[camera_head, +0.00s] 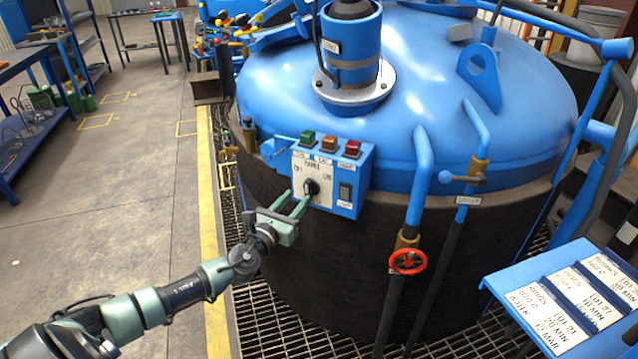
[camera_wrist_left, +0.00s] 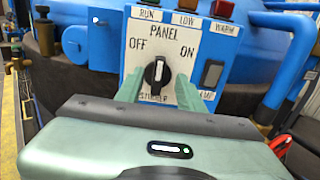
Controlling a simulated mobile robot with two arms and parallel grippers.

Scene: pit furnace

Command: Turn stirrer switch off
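The stirrer switch (camera_head: 311,187) is a black rotary knob on the white face of a blue control panel (camera_head: 345,209), on the side of the big blue furnace. In the left wrist view the knob (camera_wrist_left: 157,74) sits between OFF on the left and ON on the right, above a partly hidden STIRRER label. Its white mark points roughly straight up. My left gripper (camera_head: 294,199) is just in front of the panel, open. In the left wrist view its two green fingers (camera_wrist_left: 159,92) stand on either side of the knob, with visible gaps. My right gripper is not in view.
Green, amber and red buttons (camera_head: 329,143) top the panel, and a dark rocker switch (camera_head: 345,192) sits right of the knob. A blue pipe with a red valve wheel (camera_head: 408,262) stands to the right. A blue label stand (camera_head: 513,281) is at lower right.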

